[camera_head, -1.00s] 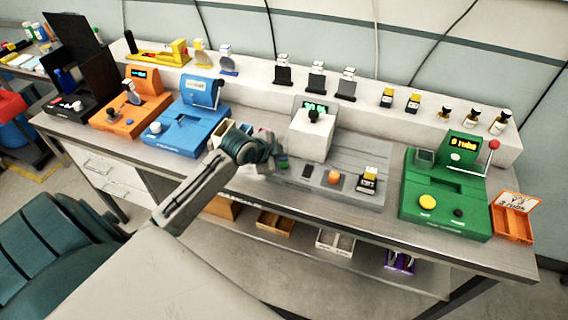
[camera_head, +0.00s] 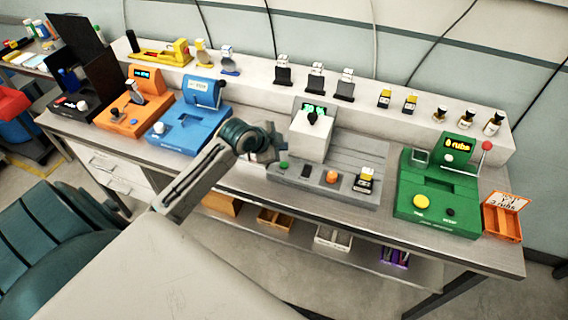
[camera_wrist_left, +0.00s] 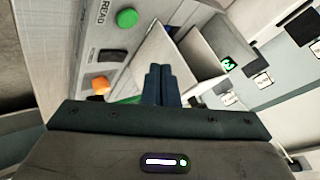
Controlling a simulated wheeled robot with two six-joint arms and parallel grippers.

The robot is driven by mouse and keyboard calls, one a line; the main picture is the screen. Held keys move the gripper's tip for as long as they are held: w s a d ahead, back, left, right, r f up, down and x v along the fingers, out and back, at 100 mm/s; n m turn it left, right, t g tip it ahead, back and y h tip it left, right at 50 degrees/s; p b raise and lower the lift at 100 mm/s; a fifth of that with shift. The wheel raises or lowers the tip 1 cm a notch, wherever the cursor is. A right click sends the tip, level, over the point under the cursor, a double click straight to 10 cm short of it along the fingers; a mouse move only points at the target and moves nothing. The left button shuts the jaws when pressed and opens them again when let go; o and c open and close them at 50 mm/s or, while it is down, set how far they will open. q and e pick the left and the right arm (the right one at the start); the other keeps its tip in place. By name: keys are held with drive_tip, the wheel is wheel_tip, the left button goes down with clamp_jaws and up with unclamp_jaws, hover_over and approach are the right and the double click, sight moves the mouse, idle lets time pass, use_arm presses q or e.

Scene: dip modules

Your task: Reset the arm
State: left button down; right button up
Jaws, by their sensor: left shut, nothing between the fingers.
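My left arm comes in from the left in the head view. Its gripper (camera_head: 272,152) is above the left end of the grey machine (camera_head: 352,150), near its green button (camera_head: 283,165). In the left wrist view the two dark fingers (camera_wrist_left: 161,84) are closed together with nothing between them. Beyond them show the machine's white block (camera_wrist_left: 165,55), green button (camera_wrist_left: 127,18) and orange button (camera_wrist_left: 101,84). My right gripper is in neither view.
A blue machine (camera_head: 178,138) and an orange machine (camera_head: 122,115) stand left of the gripper. A green machine (camera_head: 430,205) and an orange box (camera_head: 503,222) stand at the right. Small modules line the raised shelf (camera_head: 270,90).

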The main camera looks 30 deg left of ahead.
use_arm(q)
drive_tip(key=shift+s, duration=0.1)
idle(0.3)
drive_tip(key=s+d+f+n+g, duration=0.1)
drive_tip(key=s+d+f+n, duration=0.15)
drive_tip(key=s, duration=0.35)
drive_tip(key=s+d+f+n+g, duration=0.1)
drive_tip(key=s+d+f, duration=0.3)
drive_tip(key=s, duration=0.3)
drive_tip(key=s+d+n+g+y, duration=0.3)
drive_tip(key=s+n, duration=0.4)
drive_tip(key=s, duration=1.1)
wheel_tip(320, 180, down, 37)
drive_tip(key=a+g+b, duration=0.2)
drive_tip(key=a+b, duration=0.1)
drive_tip(key=b, duration=0.3)
drive_tip(key=s+a+f+b, duration=0.1)
drive_tip(key=s+f+b, duration=0.3)
drive_tip(key=s+f, duration=1.4)
wheel_tip(320, 180, down, 4)
drive_tip(key=shift+s+r+g, duration=0.1)
drive_tip(key=shift+s+g, duration=0.2)
drive_tip(key=shift+g, duration=0.1)
